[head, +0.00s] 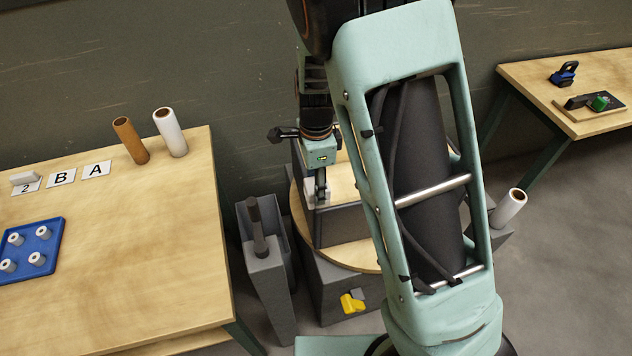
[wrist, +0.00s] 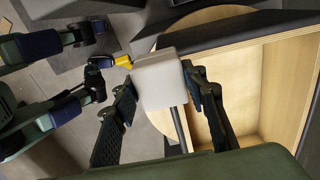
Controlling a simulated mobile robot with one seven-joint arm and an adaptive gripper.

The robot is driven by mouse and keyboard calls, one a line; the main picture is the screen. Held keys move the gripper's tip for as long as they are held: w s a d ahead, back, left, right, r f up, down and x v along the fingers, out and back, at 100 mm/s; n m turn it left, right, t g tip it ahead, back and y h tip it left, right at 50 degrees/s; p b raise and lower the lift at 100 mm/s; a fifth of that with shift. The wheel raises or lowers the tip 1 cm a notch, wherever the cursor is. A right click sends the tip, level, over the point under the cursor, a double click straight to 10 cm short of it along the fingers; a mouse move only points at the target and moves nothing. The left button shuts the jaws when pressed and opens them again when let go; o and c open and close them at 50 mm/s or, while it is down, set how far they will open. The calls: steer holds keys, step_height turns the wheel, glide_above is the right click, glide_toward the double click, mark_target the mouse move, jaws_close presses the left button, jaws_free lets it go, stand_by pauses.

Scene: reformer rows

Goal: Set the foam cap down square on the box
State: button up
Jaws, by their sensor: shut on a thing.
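The foam cap (wrist: 160,78) is a small white block with rounded edges. My gripper (wrist: 160,92) is shut on it, with one finger at each side. In the head view, my gripper (head: 320,192) points down at the left part of the box, and a bit of the white cap (head: 311,192) shows beside the fingers. The box (head: 343,226) is dark grey outside, with a pale wood interior (wrist: 240,90) in the wrist view. The cap appears near the box's left edge; I cannot tell whether it touches. My arm hides the box's right side.
The box stands on a round wooden top (head: 300,222). A grey bin (head: 266,275) with a dark upright bar stands to its left. A wooden table (head: 150,250) at left holds cards, rolls and a blue tray (head: 32,249). A yellow object (head: 352,303) is below.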

steer(key=shift+f+b, duration=1)
steer(key=shift+f, duration=0.85)
steer(key=shift+f+b, duration=0.8)
steer(key=shift+f, duration=1.15)
stand_by(0.6)
steer(key=o, duration=1)
steer(key=shift+r, duration=0.1)
step_height(320, 180, up, 12)
